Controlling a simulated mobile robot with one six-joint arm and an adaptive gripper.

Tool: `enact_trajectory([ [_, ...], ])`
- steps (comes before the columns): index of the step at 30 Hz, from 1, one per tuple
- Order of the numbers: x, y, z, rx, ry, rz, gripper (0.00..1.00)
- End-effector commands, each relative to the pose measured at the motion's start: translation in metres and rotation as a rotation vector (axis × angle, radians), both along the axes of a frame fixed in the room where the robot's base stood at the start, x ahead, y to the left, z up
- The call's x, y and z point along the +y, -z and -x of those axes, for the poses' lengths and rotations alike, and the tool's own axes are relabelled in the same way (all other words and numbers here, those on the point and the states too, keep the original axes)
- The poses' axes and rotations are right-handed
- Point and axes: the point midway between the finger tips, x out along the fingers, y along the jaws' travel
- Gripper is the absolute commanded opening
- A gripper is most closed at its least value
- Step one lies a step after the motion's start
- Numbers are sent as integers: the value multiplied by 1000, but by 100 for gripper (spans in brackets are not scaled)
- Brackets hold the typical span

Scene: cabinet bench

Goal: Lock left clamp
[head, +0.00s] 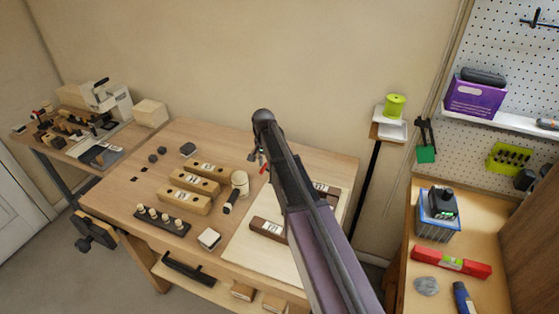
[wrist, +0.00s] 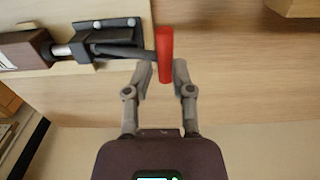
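In the wrist view, a dark metal clamp (wrist: 105,38) with bolts sits on a pale board. Its plunger points left at a dark brown wooden block (wrist: 25,50). Its red handle (wrist: 165,45) lies across the right end of the dark clamp arm. My gripper (wrist: 163,72) is open, with a finger on each side of the handle's near end; the right finger looks very close to it. I cannot tell whether they touch. In the head view, a bit of red (head: 264,169) shows beside my gripper (head: 261,156); my arm hides much of the board (head: 240,250).
The wooden bench (head: 135,180) holds light wooden blocks (head: 185,200), a mallet (head: 238,185), a dark peg rack (head: 162,222) and a small white-topped block (head: 209,239). Another dark brown block (head: 268,228) lies on the board. A thin stand with a green spool (head: 395,105) rises to the right.

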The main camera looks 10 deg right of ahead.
Motion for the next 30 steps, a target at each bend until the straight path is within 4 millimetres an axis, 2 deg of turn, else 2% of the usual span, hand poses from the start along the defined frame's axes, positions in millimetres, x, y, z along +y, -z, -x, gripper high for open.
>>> enact_trajectory([
  [14, 2, -3, 0, -1, -1, -3, 50],
  [30, 2, -33, -1, -1, -2, -4, 50],
])
